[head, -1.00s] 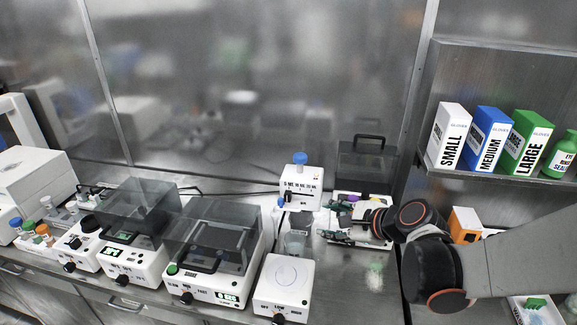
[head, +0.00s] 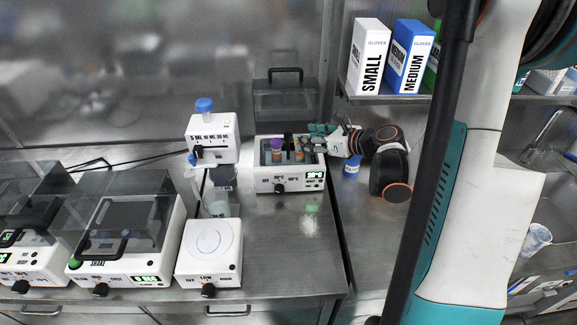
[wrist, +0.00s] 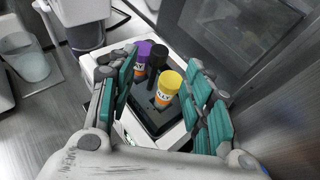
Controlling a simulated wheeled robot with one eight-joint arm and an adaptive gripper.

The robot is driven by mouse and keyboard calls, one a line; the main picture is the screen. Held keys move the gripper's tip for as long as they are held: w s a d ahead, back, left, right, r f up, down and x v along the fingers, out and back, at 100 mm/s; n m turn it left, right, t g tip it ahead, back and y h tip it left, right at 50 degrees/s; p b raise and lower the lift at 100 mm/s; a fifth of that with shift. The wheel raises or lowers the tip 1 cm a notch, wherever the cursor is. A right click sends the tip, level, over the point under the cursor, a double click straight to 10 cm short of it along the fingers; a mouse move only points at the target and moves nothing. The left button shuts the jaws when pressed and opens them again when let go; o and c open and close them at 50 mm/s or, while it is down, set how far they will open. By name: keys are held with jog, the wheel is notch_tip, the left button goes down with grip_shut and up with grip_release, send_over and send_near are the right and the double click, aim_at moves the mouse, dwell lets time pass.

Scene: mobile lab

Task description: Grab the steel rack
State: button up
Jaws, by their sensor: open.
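My gripper (head: 322,130) is open, over the right back part of a white bench device (head: 290,180) whose clear lid stands raised. In the wrist view my teal-padded fingers (wrist: 163,92) are spread on both sides of a dark holder (wrist: 150,122) set in the device. The fingers do not clearly touch the tubes. I cannot tell whether this dark holder is the steel rack, and no other rack shows clearly. My gripper hides part of the holder.
The raised lid (head: 287,98) stands behind the device. A white box with a blue knob (head: 212,135), a clear beaker (head: 219,208) and a white stirrer (head: 209,252) are to the left. A blue-capped container (head: 352,165) is at the right. Bench in front is clear.

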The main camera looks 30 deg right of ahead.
aim_at(290, 134)
jog(key=b+x, duration=0.2)
jog(key=x, duration=0.5)
jog(key=shift+w+a+f, duration=0.15)
jog(key=shift+w+a, duration=0.05)
jog(key=shift+w, duration=0.05)
grip_shut()
